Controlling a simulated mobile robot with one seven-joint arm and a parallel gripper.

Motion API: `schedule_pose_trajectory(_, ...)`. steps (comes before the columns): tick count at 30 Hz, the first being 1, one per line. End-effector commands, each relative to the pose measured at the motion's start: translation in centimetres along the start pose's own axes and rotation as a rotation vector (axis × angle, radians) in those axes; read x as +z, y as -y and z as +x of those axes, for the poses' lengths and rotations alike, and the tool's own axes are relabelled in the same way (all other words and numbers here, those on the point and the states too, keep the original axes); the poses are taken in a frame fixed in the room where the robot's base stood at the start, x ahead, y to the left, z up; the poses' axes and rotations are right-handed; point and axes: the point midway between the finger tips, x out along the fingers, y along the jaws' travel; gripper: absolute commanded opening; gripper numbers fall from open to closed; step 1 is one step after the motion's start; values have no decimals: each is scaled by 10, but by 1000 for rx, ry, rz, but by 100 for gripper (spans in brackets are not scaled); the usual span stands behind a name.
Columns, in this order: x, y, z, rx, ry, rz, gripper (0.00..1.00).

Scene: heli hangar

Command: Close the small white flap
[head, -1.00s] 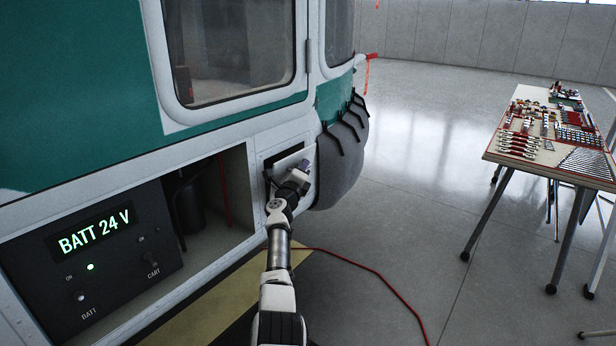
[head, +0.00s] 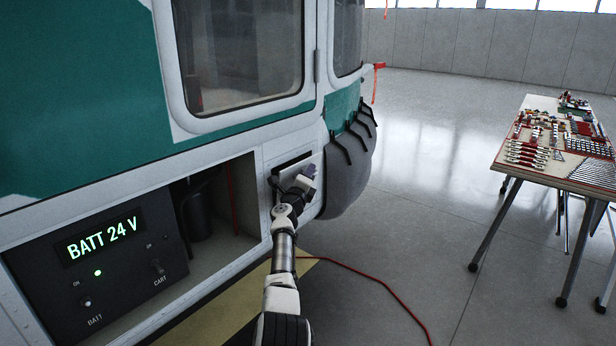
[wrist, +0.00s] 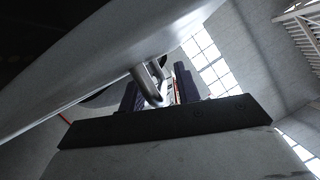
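The small white flap (head: 298,166) is in the lower nose of the green and white helicopter, right of the open bay in the head view. It stands tilted out, with a dark gap along its upper left edge. My gripper (head: 306,181) is right at its outer face and hides part of it. In the wrist view a pale panel (wrist: 110,65), which looks like the flap, fills the upper left, with a curved metal loop on it.
The open bay with a battery panel (head: 100,255) reading BATT 24 V is at left. A rounded grey nose piece (head: 347,175) is just right of the flap. A red cable (head: 375,280) lies on the floor.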

Motion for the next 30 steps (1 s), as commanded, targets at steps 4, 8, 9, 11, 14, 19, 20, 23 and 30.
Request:
schedule_pose_trajectory(4, 1, -1, -1, 1, 1, 1, 33)
schedule_pose_trajectory(8, 3, -1, -4, 3, 3, 4, 33)
schedule_pose_trajectory(9, 4, -1, -6, 4, 4, 4, 33)
schedule_pose_trajectory(11, 5, 0, -9, 4, 4, 6, 33)
schedule_pose_trajectory(14, 5, 0, -18, 4, 3, 6, 33)
schedule_pose_trajectory(19, 5, 1, -38, 3, 3, 4, 33)
schedule_pose_trajectory(20, 4, 1, -42, 3, 3, 5, 33)
schedule_pose_trajectory(23, 4, 1, -55, 3, 3, 2, 33)
schedule_pose_trajectory(30, 4, 1, -95, 3, 4, 2, 33)
